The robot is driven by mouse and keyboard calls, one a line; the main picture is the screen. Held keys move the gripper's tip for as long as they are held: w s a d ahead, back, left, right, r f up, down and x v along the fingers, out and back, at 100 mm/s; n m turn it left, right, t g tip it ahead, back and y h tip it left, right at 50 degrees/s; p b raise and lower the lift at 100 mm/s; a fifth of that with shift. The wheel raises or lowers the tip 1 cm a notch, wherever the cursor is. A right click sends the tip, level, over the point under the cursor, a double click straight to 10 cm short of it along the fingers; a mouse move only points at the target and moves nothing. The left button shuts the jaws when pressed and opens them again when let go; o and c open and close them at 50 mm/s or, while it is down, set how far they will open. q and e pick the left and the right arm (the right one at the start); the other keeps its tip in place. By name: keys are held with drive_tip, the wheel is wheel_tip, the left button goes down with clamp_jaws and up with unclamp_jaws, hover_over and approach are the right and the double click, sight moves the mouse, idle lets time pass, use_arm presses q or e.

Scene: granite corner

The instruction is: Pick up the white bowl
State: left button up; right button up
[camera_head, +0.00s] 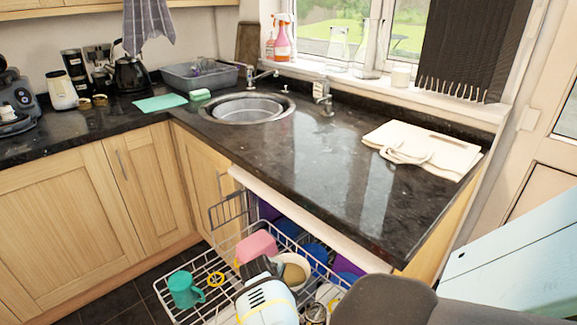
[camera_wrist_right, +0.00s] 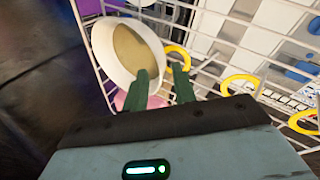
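The white bowl (camera_head: 293,271) with a beige inside sits tilted in the pulled-out dishwasher rack (camera_head: 190,281). In the right wrist view the bowl (camera_wrist_right: 128,50) is at the upper left, just beyond the fingertips. My right gripper (camera_head: 270,268) reaches into the rack area beside the bowl. Its dark green fingers (camera_wrist_right: 161,71) are apart, with the left one overlapping the bowl's lower rim and the right one just outside it. I cannot tell whether either finger touches the bowl. My left gripper is not in view.
A teal mug (camera_head: 186,289) and a pink item (camera_head: 257,247) are in the rack near the bowl. Yellow rings (camera_wrist_right: 240,84) and wire bars surround the fingers. The black counter (camera_head: 290,165) overhangs the rack's back, with a folded cloth (camera_head: 425,148) on it.

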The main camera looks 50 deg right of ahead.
drive_tip(key=b+x, duration=0.2)
drive_tip(key=x, duration=0.1)
drive_tip(key=shift+s+f+b, duration=0.15)
drive_tip(key=shift+b, duration=0.25)
drive_tip(key=shift+d+f+b, duration=0.2)
drive_tip(key=shift+f+b, duration=0.1)
drive_tip(key=shift+b, duration=0.1)
drive_tip(key=shift+d+f+b, duration=0.15)
drive_tip(key=shift+f+b, duration=0.1)
drive_tip(key=shift+b, duration=0.05)
drive_tip(key=shift+d+f+b, duration=0.15)
drive_tip(key=shift+d+b, duration=0.05)
drive_tip(key=shift+b, duration=0.15)
drive_tip(key=shift+w, duration=0.25)
clamp_jaws()
